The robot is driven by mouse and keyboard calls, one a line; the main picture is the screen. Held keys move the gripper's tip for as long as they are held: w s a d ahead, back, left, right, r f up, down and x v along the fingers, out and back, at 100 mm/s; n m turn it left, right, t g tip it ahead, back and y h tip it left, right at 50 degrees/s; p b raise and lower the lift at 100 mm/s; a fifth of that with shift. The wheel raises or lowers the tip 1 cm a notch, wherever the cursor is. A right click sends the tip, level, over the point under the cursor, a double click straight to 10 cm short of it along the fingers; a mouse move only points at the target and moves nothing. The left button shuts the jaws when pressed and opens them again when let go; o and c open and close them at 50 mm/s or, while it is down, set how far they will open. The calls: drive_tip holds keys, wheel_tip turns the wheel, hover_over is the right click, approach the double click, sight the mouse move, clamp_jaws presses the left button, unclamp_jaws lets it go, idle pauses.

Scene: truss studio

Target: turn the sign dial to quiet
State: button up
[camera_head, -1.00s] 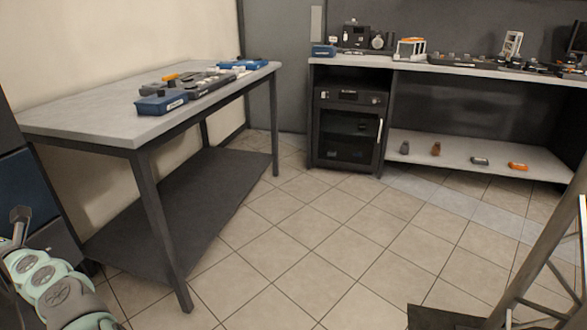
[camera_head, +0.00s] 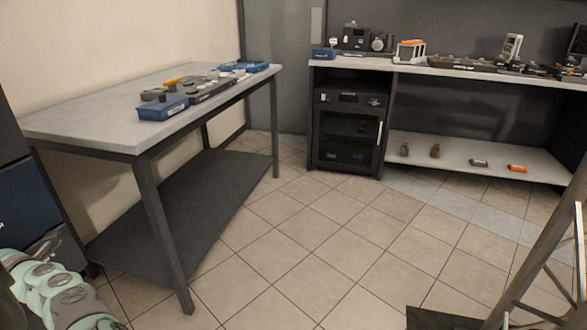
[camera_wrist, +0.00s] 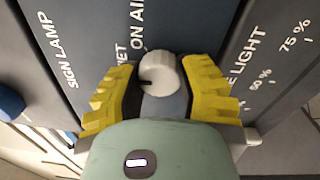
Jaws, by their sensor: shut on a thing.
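The sign dial is a round white knob (camera_wrist: 160,74) in the middle of the wrist view, with a short black mark on its left side. It sits on a dark blue-grey panel (camera_wrist: 97,22) by the words "ON AIR" and a partly hidden word ending in "ET". My gripper (camera_wrist: 159,78) has its yellow fingers on both sides of the knob and is shut on it. The gripper is out of sight in the head view, where my pale green arm shows at the lower left.
In the wrist view, "SIGN LAMP" is printed left of the dial, and a percent scale lies at right. A blue knob (camera_wrist: 9,104) shows at the left edge. In the head view, a grey table (camera_head: 80,126) stands near the cabinet (camera_head: 25,200). Open tiled floor lies right of it.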

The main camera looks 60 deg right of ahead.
drive_tip(key=shift+f+m, duration=0.15)
drive_tip(key=shift+m, duration=0.35)
drive_tip(key=o, duration=1.2)
drive_tip(key=shift+o, duration=0.2)
drive_tip(key=shift+s, duration=0.1)
drive_tip(key=v, duration=1.2)
